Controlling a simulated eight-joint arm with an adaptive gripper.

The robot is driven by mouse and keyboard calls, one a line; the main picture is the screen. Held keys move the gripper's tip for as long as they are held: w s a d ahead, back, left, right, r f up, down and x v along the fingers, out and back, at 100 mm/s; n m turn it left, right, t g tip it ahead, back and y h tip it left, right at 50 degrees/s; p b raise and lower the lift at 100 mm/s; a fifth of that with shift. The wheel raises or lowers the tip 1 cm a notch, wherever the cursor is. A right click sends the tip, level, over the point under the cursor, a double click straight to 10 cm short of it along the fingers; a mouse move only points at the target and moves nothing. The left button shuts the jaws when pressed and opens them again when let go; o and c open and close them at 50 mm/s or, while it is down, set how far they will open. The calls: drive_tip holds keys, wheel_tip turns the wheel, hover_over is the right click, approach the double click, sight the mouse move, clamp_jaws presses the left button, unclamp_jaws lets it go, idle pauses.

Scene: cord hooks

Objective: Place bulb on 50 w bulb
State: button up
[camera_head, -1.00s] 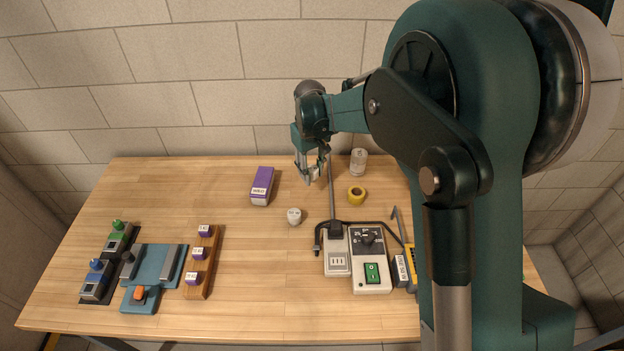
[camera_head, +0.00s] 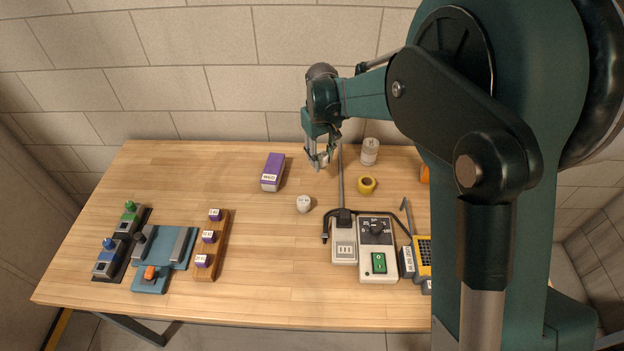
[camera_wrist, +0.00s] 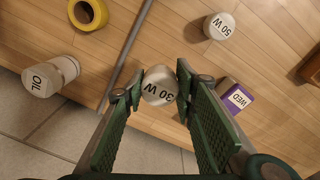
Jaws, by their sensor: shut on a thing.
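My gripper (camera_head: 320,160) is shut on a white round-ended bulb (camera_wrist: 160,86), seen between the fingertips in the wrist view. Its label ends in "0 W"; I cannot tell the first digit surely. The gripper is over the back of the table, between the purple box and the clear jar. Another white bulb (camera_head: 304,204) stands on the table in front of the gripper, apart from the held one. In the wrist view this bulb (camera_wrist: 220,26) has a label reading 50 W.
The purple box (camera_head: 273,172) lies left of the gripper. A yellow tape roll (camera_head: 367,185) and the jar marked OIL (camera_head: 369,152) are right. A grey rod (camera_head: 341,180), power strip (camera_head: 344,248) and switch box (camera_head: 378,262) lie nearby.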

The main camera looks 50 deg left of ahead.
wheel_tip(320, 180, up, 5)
drive_tip(key=p, duration=0.5)
hover_over(304, 201)
drive_tip(key=shift+a, duration=0.1)
drive_tip(key=shift+f, duration=3.05)
drive_tip(key=shift+f, duration=1.9)
drive_tip(key=shift+f, duration=0.15)
drive_tip(key=o, duration=0.9)
